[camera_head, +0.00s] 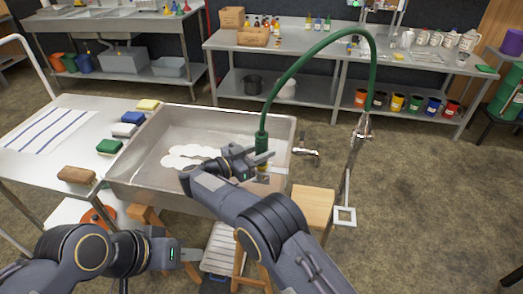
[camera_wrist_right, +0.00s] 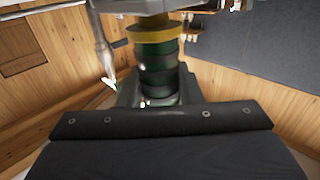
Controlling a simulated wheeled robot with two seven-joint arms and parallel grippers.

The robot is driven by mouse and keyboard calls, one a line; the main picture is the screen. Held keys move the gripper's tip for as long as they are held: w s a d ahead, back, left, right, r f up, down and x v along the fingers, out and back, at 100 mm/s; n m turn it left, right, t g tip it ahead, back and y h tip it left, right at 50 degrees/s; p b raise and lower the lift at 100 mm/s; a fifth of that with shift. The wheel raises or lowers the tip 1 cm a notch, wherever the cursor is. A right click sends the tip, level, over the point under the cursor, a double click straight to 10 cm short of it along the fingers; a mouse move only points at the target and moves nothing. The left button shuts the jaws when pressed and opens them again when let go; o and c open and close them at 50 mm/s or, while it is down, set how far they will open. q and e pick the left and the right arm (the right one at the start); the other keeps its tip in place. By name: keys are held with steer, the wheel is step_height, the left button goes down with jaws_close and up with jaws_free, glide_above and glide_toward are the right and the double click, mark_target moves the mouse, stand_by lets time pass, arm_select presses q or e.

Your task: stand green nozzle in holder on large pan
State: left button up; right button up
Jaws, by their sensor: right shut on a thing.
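The green nozzle (camera_head: 262,143) stands roughly upright over the right part of the large pan (camera_head: 150,185), with a green hose arching up from it. My right gripper (camera_head: 257,160) is shut on it. In the right wrist view the nozzle (camera_wrist_right: 157,68) is a dark green ribbed body with a yellow ring, between the jaws. I cannot tell whether its lower end touches the pan. My left gripper (camera_head: 188,256) is low in front of the pan, apart from the nozzle; its jaw gap is unclear. I cannot make out the holder for certain.
A metal tap (camera_head: 307,152) sticks out from the pan's right side. The hose (camera_head: 320,45) comes down to a metal pole (camera_head: 353,160) at the right. White foam (camera_head: 185,150) lies in the pan. Several sponges (camera_head: 110,147) lie on the left table. A wooden stool (camera_head: 312,203) stands beside the pan.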

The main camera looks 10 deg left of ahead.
stand_by(0.4)
steer(key=o, duration=1.1)
steer(key=shift+s+a, duration=0.1)
